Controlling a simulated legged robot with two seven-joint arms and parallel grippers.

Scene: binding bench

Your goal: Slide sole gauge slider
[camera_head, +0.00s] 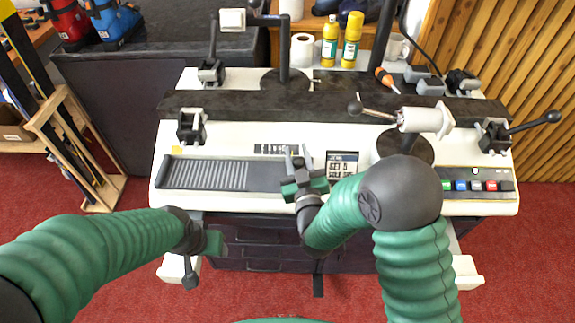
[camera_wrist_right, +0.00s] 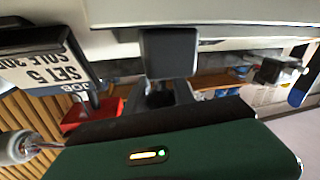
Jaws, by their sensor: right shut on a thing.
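The sole gauge (camera_head: 215,176) is a dark, ribbed track along the front left of the white bench top. My right gripper (camera_head: 300,165) is over the right end of this track and is shut on the slider there. The slider is mostly hidden by the gripper, so its outline is hard to tell. In the right wrist view a dark block (camera_wrist_right: 168,52) stands between the gripper and the bench; I cannot tell if it is a finger or the slider. My left gripper (camera_head: 202,255) hangs in front of the bench, away from the gauge; its jaws are unclear.
Coloured buttons (camera_head: 476,186) lie at the front right. Clamps, a lever (camera_head: 373,110), yellow bottles (camera_head: 351,40) and a screwdriver (camera_head: 386,80) are farther back.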

